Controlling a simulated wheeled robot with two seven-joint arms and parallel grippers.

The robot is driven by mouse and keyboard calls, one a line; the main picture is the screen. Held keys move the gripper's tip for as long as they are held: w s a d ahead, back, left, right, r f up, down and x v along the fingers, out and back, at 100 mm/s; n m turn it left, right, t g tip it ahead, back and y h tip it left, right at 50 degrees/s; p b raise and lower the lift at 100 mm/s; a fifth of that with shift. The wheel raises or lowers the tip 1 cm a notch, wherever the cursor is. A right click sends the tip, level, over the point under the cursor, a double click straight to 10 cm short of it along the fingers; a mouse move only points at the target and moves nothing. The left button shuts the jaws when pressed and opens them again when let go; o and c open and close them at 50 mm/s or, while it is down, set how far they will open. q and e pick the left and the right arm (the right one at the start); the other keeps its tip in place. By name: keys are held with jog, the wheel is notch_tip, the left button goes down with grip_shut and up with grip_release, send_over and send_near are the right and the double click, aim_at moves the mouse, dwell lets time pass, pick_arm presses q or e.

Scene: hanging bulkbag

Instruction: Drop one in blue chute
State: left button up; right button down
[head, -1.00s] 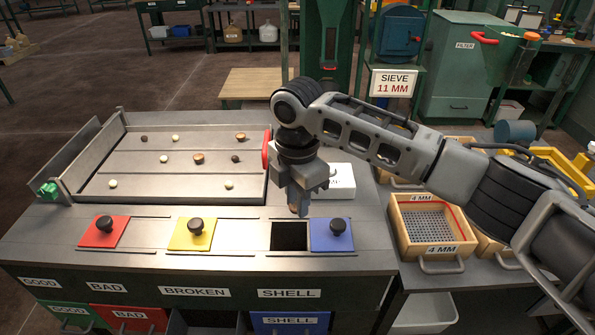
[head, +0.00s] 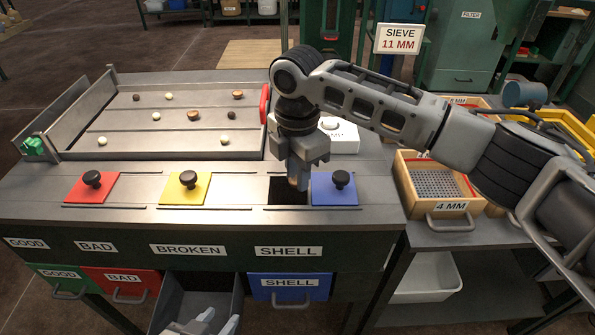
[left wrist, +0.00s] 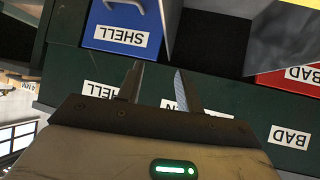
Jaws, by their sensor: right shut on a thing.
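The blue chute's square opening (head: 285,191) is uncovered, with its blue lid (head: 335,190) with a black knob slid to the right of it. My right gripper (head: 299,184) points down at the opening's right part, its fingertips close to the lid's left edge. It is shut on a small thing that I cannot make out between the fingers. Several small round pieces, pale, brown and dark, lie on the sorting tray (head: 170,147). My left gripper (head: 212,322) is at the bottom edge, before the open grey drawer; its fingers (left wrist: 157,82) stand apart and empty in the left wrist view.
The red lid (head: 92,188) and yellow lid (head: 185,190) sit left of the opening. Below are the green (head: 62,280), red (head: 120,284) and blue SHELL (head: 290,287) drawers. A white box (head: 340,138) stands behind my right gripper; a wooden sieve box (head: 437,205) stands right.

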jog(key=c, duration=1.2)
grip_release()
notch_tip(320, 180, up, 16)
jog(key=shift+s, duration=0.1)
